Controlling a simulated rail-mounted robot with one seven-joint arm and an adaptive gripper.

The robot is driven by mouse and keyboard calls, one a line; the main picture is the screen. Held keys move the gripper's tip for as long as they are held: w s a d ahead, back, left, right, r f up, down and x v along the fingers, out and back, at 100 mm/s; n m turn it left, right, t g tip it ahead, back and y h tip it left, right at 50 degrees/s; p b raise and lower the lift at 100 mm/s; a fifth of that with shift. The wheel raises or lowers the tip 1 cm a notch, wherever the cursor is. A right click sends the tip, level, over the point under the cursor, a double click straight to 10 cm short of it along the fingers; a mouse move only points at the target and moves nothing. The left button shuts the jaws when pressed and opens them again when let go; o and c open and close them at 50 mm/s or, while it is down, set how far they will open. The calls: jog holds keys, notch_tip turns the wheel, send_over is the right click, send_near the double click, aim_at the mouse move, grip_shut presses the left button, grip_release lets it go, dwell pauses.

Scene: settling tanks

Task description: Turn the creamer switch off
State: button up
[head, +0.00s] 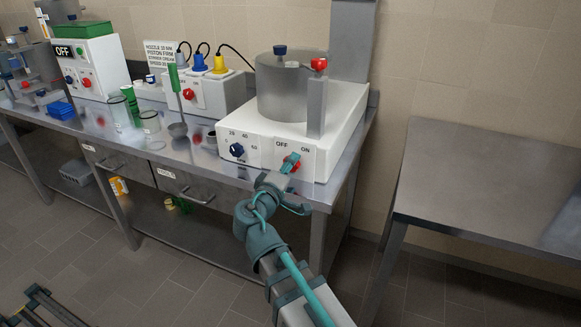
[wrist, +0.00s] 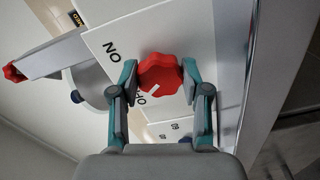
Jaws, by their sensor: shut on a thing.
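The creamer (head: 260,139) is a white box with a grey metal drum (head: 290,85) on top, standing at the right end of the steel bench. Its front panel carries a red lobed switch knob (wrist: 158,76) between the printed words OFF and ON. My gripper (head: 291,165) reaches the knob from the front. In the wrist view its two teal fingertips (wrist: 160,72) close on opposite sides of the knob. In the head view the fingers hide part of the knob.
A blue dial (head: 237,150) sits left of the switch on the same panel. A grey upright post with a red knob (head: 319,64) stands at the creamer's right front. Glass beakers (head: 150,123) stand farther left on the bench. A bare steel table (head: 490,180) is at right.

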jog(key=o, duration=1.1)
jog(key=shift+o, duration=0.2)
jog(key=v, duration=0.7)
jog(key=shift+s, duration=0.25)
